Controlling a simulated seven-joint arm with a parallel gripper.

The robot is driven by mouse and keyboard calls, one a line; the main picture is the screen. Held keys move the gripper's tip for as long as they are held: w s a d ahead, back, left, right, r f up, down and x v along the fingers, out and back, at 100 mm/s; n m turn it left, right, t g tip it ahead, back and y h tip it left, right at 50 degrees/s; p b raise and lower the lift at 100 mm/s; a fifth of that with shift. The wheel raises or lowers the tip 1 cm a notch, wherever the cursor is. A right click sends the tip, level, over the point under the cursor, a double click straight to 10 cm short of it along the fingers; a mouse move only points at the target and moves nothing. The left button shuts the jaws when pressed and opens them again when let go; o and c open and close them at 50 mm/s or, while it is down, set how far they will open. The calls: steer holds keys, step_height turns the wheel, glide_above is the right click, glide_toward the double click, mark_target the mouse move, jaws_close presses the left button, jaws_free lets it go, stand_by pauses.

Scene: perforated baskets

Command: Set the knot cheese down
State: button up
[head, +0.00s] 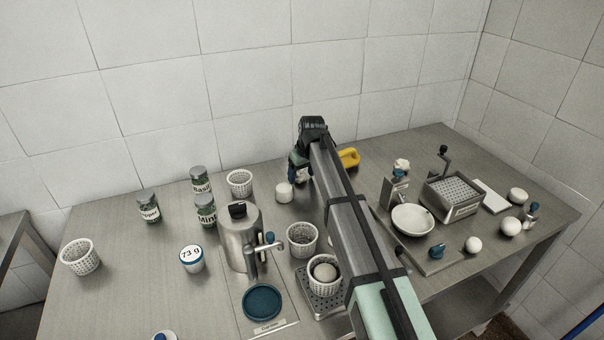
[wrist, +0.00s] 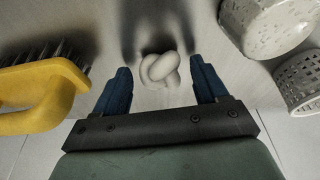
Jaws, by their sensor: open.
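The knot cheese (wrist: 160,68) is a small, pale, knotted piece. In the wrist view it rests on the grey table top between the two blue fingers of my gripper (wrist: 160,78). The fingers are spread, with a gap on each side of the cheese. In the head view my gripper (head: 299,172) is low over the back middle of the table, and it and my arm mostly hide the cheese there.
A yellow-handled brush (wrist: 45,95) lies on one side of my gripper. A speckled white round piece (wrist: 265,25) and a perforated basket (wrist: 302,82) stand on the other. A steel vessel (head: 238,245) and more baskets (head: 303,240) stand nearer the front.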

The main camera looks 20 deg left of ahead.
steer(key=v, duration=1.2)
steer(key=shift+r, duration=0.1)
steer(key=o, duration=0.4)
steer(key=shift+o, duration=0.6)
steer(key=s+a+f+n+t+h, duration=0.1)
steer(key=s+a+f+n+t, duration=0.1)
steer(key=s+a+n, duration=0.5)
steer(key=s+a+f, duration=0.1)
steer(key=s+a, duration=0.1)
steer(key=s, duration=0.3)
steer(key=shift+a, duration=0.2)
steer(key=s+a+n+t+y, duration=0.2)
steer(key=s+a+n, duration=0.2)
steer(key=s+n, duration=0.7)
steer(key=s+a+r+n+t+y, duration=0.1)
steer(key=s+a+n+t+y, duration=0.3)
steer(key=s, duration=1.3)
steer(key=s+a+n+t, duration=0.1)
steer(key=s+a+n, duration=0.4)
steer(key=s+n, duration=0.7)
steer(key=w+a+f+m, duration=0.2)
steer(key=w+a+f, duration=0.1)
steer(key=w+a, duration=0.2)
steer(key=shift+w+f, duration=0.25)
steer(key=shift+a, duration=0.1)
